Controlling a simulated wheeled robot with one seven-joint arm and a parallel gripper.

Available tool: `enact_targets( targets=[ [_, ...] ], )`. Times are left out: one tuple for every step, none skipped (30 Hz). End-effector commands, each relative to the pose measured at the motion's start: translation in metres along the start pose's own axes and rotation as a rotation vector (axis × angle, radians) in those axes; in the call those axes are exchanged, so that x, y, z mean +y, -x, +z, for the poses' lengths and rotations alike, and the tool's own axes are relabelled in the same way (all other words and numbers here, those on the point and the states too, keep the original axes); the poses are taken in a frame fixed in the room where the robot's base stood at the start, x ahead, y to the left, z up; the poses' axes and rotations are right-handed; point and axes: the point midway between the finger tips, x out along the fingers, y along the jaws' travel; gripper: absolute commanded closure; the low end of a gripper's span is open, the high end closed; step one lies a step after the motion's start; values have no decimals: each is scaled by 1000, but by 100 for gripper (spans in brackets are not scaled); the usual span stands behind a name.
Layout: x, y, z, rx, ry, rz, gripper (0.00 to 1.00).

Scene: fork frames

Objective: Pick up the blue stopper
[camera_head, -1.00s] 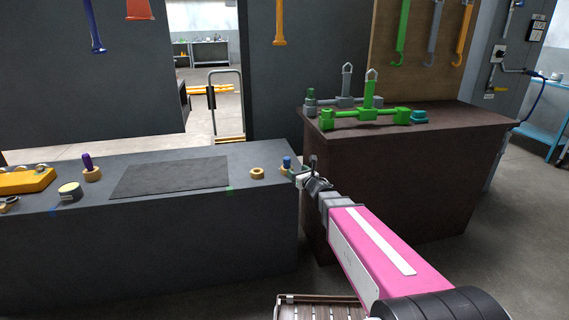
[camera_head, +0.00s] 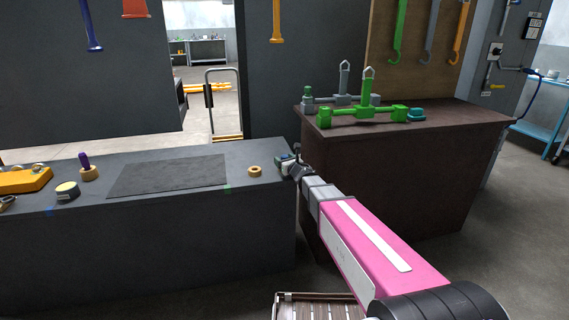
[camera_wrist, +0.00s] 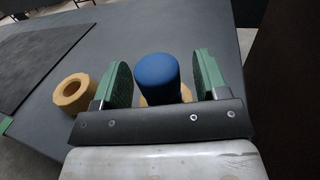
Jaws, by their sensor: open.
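The blue stopper (camera_wrist: 157,77) stands upright in a tan wooden ring (camera_wrist: 183,95) on the dark bench, seen in the wrist view. My gripper (camera_wrist: 163,78) is open, with one green-padded finger on each side of the stopper. In the head view my gripper (camera_head: 287,160) is at the right end of the bench and hides the stopper.
An empty tan ring (camera_head: 255,171) lies left of my gripper on the dark bench (camera_head: 150,235). A dark mat (camera_head: 168,176) lies farther left, then a purple stopper (camera_head: 85,161) in a ring. A brown cabinet (camera_head: 400,175) with green and grey fixtures stands to the right.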

Motion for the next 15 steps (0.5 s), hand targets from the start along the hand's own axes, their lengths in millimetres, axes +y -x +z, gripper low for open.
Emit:
enact_targets(
  targets=[
    [0,1,0,0,0,0,33],
    [0,1,0,0,0,0,33],
    [0,1,0,0,0,0,33],
    [0,1,0,0,0,0,43],
    [0,1,0,0,0,0,53],
    [0,1,0,0,0,0,66],
    [0,1,0,0,0,0,76],
    [0,1,0,0,0,0,85],
    [0,1,0,0,0,0,87],
    [0,1,0,0,0,0,87],
    [0,1,0,0,0,0,87],
    [0,1,0,0,0,0,88],
    [0,1,0,0,0,0,88],
    [0,1,0,0,0,0,88],
    [0,1,0,0,0,0,88]
  ],
)
